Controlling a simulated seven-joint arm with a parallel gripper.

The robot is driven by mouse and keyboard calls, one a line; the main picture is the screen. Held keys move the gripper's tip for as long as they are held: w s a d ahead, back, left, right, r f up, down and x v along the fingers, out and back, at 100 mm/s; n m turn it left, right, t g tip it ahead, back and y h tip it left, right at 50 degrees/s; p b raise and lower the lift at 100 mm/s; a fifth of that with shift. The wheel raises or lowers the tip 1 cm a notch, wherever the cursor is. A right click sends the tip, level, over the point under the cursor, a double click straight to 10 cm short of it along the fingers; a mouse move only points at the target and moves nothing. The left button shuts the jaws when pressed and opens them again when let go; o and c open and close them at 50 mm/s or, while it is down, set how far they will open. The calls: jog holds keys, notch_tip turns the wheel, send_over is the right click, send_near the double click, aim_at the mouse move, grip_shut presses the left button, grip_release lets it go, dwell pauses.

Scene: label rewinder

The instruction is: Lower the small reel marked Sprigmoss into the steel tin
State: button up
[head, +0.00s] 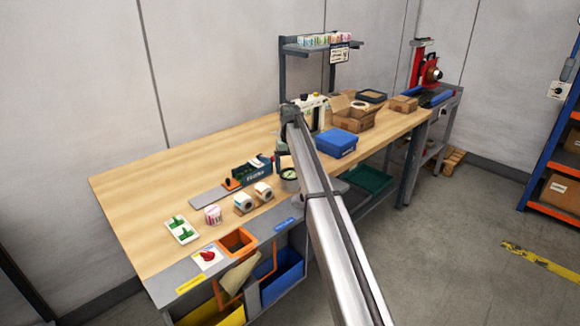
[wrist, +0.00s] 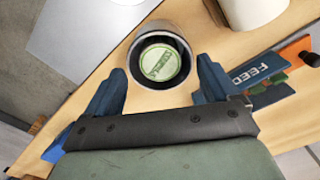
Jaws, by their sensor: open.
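The steel tin (head: 289,186) stands on the wooden bench near its front edge, beside my arm. In the wrist view, the tin (wrist: 188,50) is a dark grey round cup seen from above. A small reel with a pale green and white label (wrist: 160,62) lies inside it, within the rim. Its lettering is too small to read surely. My gripper (wrist: 160,80) is open and empty, with one blue finger on each side of the tin's near edge. In the head view my arm hides most of the gripper.
White rolls (head: 243,202) stand left of the tin. The dark blue FEED device (head: 254,172) with an orange part is behind it. A blue box (head: 336,142) and an open cardboard box (head: 354,115) are to the right. The bench's back left is clear.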

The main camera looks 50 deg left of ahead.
notch_tip(320, 180, up, 14)
dwell(0.6)
jog(key=shift+f, duration=0.15)
dwell(0.5)
